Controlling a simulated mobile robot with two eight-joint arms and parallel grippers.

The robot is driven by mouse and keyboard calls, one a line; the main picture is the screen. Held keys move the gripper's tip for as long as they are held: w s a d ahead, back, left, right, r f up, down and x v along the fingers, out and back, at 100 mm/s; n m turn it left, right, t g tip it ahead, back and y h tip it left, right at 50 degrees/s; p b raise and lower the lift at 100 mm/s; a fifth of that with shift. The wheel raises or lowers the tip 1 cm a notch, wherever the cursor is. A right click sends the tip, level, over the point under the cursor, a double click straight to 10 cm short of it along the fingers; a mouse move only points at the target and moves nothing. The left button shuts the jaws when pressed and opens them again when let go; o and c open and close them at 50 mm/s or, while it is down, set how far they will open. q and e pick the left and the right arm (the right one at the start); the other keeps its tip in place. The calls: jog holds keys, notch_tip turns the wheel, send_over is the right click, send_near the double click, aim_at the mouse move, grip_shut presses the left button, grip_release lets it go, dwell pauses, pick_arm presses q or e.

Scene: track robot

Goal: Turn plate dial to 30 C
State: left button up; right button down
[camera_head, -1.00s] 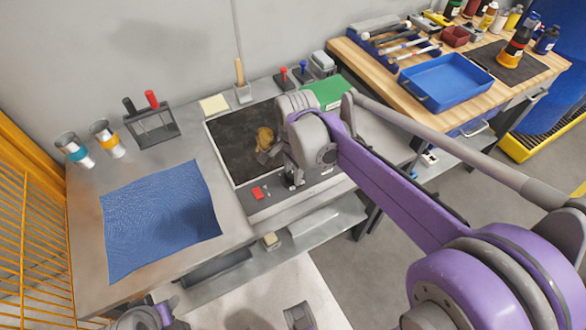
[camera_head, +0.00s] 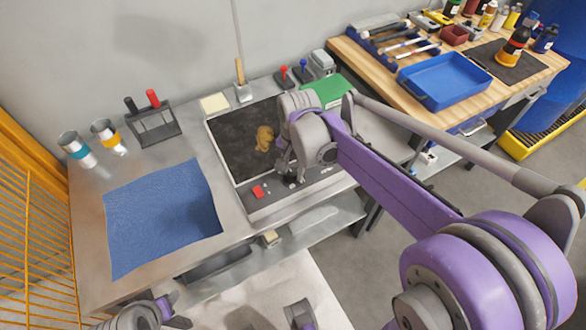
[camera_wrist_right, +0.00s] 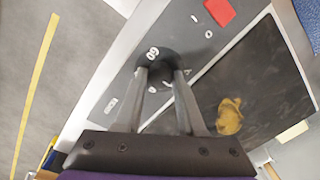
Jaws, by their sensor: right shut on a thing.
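The plate has a dark top (camera_head: 232,145) and a grey front panel (camera_head: 268,203) with a red switch (camera_head: 258,191). In the right wrist view the black round dial (camera_wrist_right: 155,54) shows white markings, beside the red switch (camera_wrist_right: 219,11). My right gripper (camera_wrist_right: 162,72) is shut on the dial, one finger on each side. In the head view this gripper (camera_head: 290,178) reaches down to the panel's right part, and the dial is mostly hidden there. The dial's setting cannot be read clearly. My left gripper is not clearly in view.
A yellow-brown lump (camera_head: 264,138) lies on the plate's dark top, close to my right gripper. A blue mat (camera_head: 162,215) lies to the left. A black rack (camera_head: 155,127) and two cups stand behind it. A blue tray (camera_head: 445,80) sits on the wooden bench at right.

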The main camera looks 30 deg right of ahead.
aim_at(295, 174)
jog(key=c, duration=0.5)
grip_release()
jog(key=shift+r, duration=0.1)
jog(key=r, duration=0.5)
jog(key=r+p, duration=0.1)
jog(key=r, duration=0.4)
jog(key=shift+s+d+r, duration=0.15)
jog(key=shift+s+r, duration=0.05)
jog(key=shift+r, duration=0.15)
